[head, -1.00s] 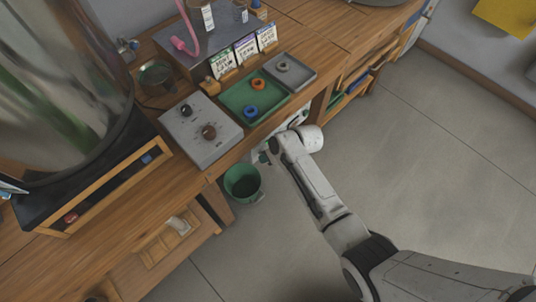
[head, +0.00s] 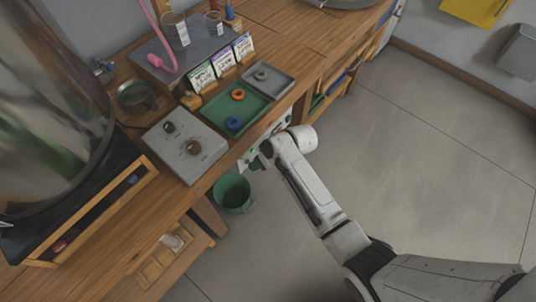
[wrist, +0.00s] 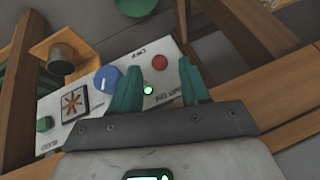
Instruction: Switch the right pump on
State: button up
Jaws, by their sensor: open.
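A pale control panel (head: 283,126) is on the bench's front side, partly hidden by my arm in the head view. The panel in the wrist view (wrist: 103,75) carries a blue knob (wrist: 107,79), a red button (wrist: 160,66), a lit green light (wrist: 148,90) and a green button (wrist: 45,124). Its lettering is tilted and too small to read surely; I cannot tell which control is the right pump's. My gripper (wrist: 160,82) is open, its teal fingers apart on either side of the green light and red button. In the head view my gripper (head: 258,162) is at the bench front.
A green bucket (head: 233,193) stands below the bench edge. On the bench are a grey box with two knobs (head: 186,158), a green tray (head: 222,108) with rings and a grey tray (head: 283,86). A small metal cup (wrist: 61,60) sits beside the panel. Floor at right is clear.

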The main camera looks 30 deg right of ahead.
jog(key=v, duration=0.6)
jog(key=shift+r+p, duration=0.2)
jog(key=shift+p, duration=0.1)
jog(key=shift+s+d, duration=0.1)
jog(key=s+d+r+m+g+h, duration=0.1)
jog(key=s+d+r+g+h, duration=0.1)
jog(key=s, duration=1.1)
jog(key=s+d+r+m+g+h, duration=0.1)
jog(key=s+r, duration=0.3)
jog(key=s, duration=0.8)
jog(key=shift+s+d+g+h, duration=0.4)
jog(key=shift+d+h, duration=0.2)
jog(key=shift+d, duration=0.15)
